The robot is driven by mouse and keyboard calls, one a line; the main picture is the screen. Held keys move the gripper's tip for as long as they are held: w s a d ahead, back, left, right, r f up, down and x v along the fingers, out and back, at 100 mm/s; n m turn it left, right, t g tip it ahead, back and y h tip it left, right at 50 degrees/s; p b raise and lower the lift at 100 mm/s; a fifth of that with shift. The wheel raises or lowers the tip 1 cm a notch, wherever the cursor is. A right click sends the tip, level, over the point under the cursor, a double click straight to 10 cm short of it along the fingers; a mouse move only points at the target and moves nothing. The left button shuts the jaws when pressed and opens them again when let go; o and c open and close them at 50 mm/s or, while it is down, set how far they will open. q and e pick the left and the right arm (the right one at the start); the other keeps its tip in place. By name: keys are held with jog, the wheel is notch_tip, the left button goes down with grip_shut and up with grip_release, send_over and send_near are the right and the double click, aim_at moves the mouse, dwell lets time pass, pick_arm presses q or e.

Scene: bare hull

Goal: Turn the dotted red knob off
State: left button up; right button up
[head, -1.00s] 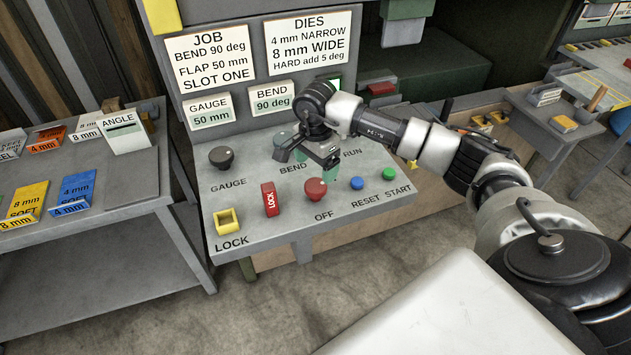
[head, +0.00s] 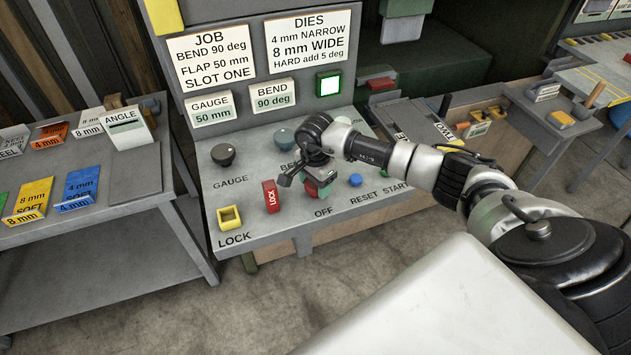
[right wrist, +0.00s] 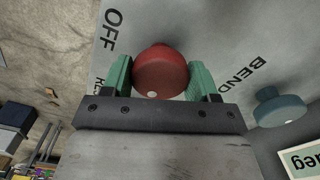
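The red knob (head: 311,187) is on the sloped grey control panel, just above the OFF label and mostly covered by my right gripper. In the right wrist view the red knob (right wrist: 161,72) sits between the two green fingertips, with a white dot on its near edge. My right gripper (head: 319,184) is down at the panel. In the right wrist view its fingers (right wrist: 160,80) stand apart, one on each side of the knob, with little or no gap. Firm contact cannot be made out. My left gripper is not in view.
Close by on the panel (head: 240,190) are a red LOCK piece (head: 271,196), a yellow square socket (head: 230,218), a blue button (head: 355,180), the dark GAUGE knob (head: 222,155) and the grey-blue BEND knob (head: 284,138). A square green lamp (head: 329,84) is lit above.

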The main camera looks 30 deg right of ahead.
jog(key=c, duration=0.3)
jog(key=m+b, duration=0.1)
jog(key=m, duration=0.1)
jog(key=m+b, duration=0.1)
jog(key=b, duration=0.1)
jog(key=shift+f+m+b, duration=0.2)
jog(key=shift+m+b, duration=0.1)
jog(key=shift+m, duration=0.1)
jog(key=m+b, duration=0.3)
jog(key=m, duration=0.1)
jog(key=shift+m, duration=0.3)
jog(key=m+b, duration=0.3)
jog(key=m, duration=0.2)
jog(key=shift+r, duration=0.15)
jog(key=shift+r+m+b, duration=0.1)
jog(key=shift+m+b, duration=0.8)
jog(key=shift+m, duration=1.4)
